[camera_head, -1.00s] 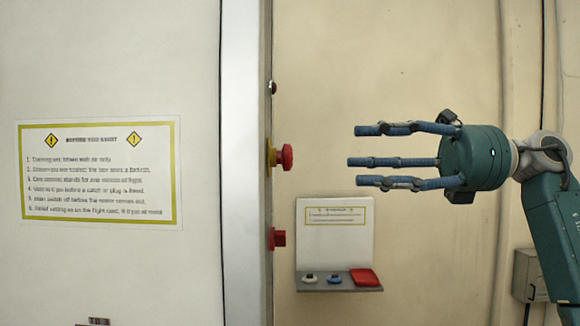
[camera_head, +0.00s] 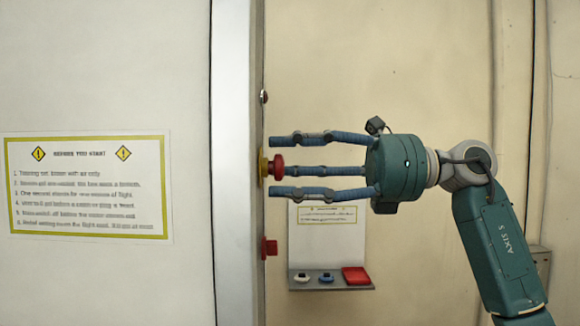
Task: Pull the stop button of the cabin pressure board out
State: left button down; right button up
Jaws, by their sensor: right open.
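The stop button is a red mushroom knob (camera_head: 278,167) on a yellow collar (camera_head: 264,167), sticking out to the right from the edge of the cabin pressure board (camera_head: 236,90), which I see nearly edge-on. My right gripper (camera_head: 280,165) is open and points left. Its upper and lower blue fingers lie above and below the red knob, and the middle finger reaches the knob's right side. I cannot tell whether any finger touches it. My left gripper is not in view.
A smaller red part (camera_head: 269,247) sticks out lower on the same edge. A small shelf (camera_head: 330,286) below my gripper carries a white item, a blue item and a red block (camera_head: 356,276). A notice sign (camera_head: 88,188) hangs at the left. A grey box (camera_head: 540,262) is at the right.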

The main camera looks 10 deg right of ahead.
grip_shut()
jog(key=shift+d, duration=0.35)
grip_release()
jog(key=shift+d, duration=0.1)
jog(key=shift+s+d, duration=0.1)
jog(key=shift+d, duration=0.1)
jog(key=s+d, duration=0.2)
jog(key=d, duration=0.9)
jog(key=shift+s+d, duration=0.2)
jog(key=shift+d, duration=0.2)
